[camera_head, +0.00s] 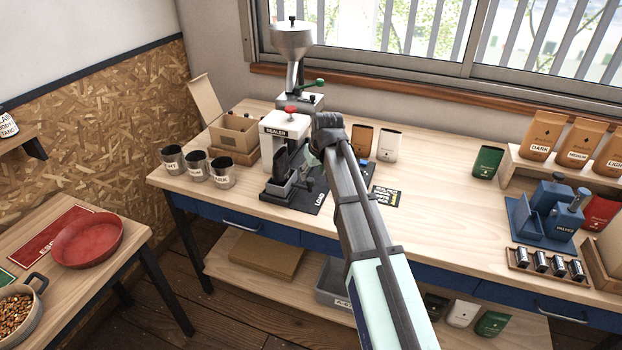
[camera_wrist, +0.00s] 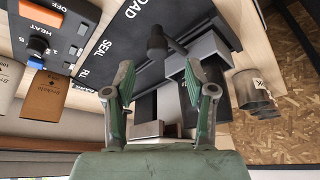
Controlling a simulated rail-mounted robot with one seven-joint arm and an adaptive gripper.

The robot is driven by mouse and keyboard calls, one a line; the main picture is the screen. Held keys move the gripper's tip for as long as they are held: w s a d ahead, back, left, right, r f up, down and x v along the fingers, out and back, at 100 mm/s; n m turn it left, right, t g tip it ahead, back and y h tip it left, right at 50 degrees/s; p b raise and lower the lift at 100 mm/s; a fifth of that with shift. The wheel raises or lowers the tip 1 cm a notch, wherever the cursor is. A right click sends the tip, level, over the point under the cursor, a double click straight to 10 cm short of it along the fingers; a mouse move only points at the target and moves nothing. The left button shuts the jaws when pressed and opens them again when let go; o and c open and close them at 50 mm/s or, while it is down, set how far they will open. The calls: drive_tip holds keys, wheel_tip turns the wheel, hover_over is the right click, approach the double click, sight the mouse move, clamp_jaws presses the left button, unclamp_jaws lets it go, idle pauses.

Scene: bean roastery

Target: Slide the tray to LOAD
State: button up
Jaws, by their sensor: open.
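The sealer (camera_head: 287,138) is a pale machine with a red knob, standing on the bench. A dark round-ended handle (camera_wrist: 157,42) shows beside the tray, between and beyond my fingertips. My gripper (camera_wrist: 158,75) is open, with nothing seen between the fingers. In the head view my arm and wrist partly cover the area right of the tray.
Several metal cups (camera_head: 197,163) stand left of the sealer, near a cardboard box (camera_head: 234,132). A grinder (camera_head: 292,50) stands behind it. The bench's middle right is clear.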

drive_tip(key=v, duration=0.6)
drive_tip(key=shift+s, duration=0.15)
